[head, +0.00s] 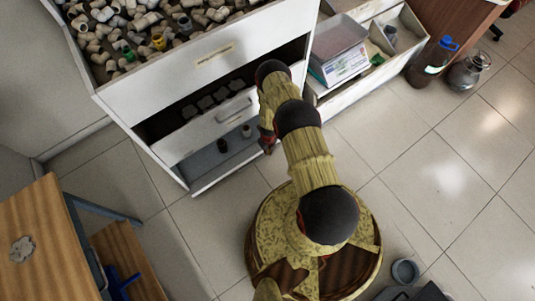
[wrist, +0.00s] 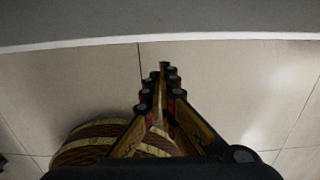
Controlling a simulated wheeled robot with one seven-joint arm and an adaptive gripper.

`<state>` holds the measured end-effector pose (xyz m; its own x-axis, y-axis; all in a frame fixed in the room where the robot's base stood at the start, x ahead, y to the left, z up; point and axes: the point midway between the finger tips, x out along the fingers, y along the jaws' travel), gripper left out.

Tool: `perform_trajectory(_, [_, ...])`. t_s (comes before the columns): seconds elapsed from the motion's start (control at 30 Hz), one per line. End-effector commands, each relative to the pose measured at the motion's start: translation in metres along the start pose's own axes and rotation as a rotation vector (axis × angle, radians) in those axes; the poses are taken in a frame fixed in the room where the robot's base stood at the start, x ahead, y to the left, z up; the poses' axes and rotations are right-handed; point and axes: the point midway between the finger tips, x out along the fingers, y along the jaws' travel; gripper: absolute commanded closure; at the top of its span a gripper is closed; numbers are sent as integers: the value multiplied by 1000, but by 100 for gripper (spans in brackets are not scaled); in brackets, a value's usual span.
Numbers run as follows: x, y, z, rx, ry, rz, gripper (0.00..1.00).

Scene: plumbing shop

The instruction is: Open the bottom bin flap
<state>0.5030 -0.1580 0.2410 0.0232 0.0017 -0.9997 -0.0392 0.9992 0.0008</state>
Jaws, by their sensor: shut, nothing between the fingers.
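The white bin cabinet (head: 150,95) stands at the upper left in the head view. Its lower front panel, a flap with a pull handle (head: 233,108), sits below a dark gap showing several pale fittings. Below that panel is an open grey shelf (head: 205,160) with two dark cups. My gripper (head: 267,143) is beside the right end of this lower part, mostly hidden by my arm; contact cannot be told. In the wrist view my gripper (wrist: 165,68) is shut and empty, its tips just below a pale panel edge (wrist: 200,38), with floor behind.
The cabinet's top tray is full of pipe fittings (head: 125,30). A white shelf unit (head: 375,75) with a scale (head: 340,60) stands to the right, near a dark jug (head: 432,60). A wooden table (head: 35,235) is at lower left.

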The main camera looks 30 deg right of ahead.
Motion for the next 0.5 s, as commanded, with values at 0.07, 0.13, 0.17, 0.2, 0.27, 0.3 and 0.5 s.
perform_trajectory(0.07, [-10, 0, 0, 0, 1, 0, 100])
perform_trajectory(0.13, [-15, 0, 1, -1, 0, 0, 100])
perform_trajectory(0.17, [-16, 0, 1, -1, 1, 0, 100])
perform_trajectory(0.2, [-17, 0, 1, -1, 1, 0, 100])
perform_trajectory(0.27, [-18, 1, 0, -1, 2, 1, 100])
perform_trajectory(0.3, [-18, 1, 0, -1, 2, 1, 100])
perform_trajectory(0.5, [-17, 0, 0, -10, 1, 1, 100])
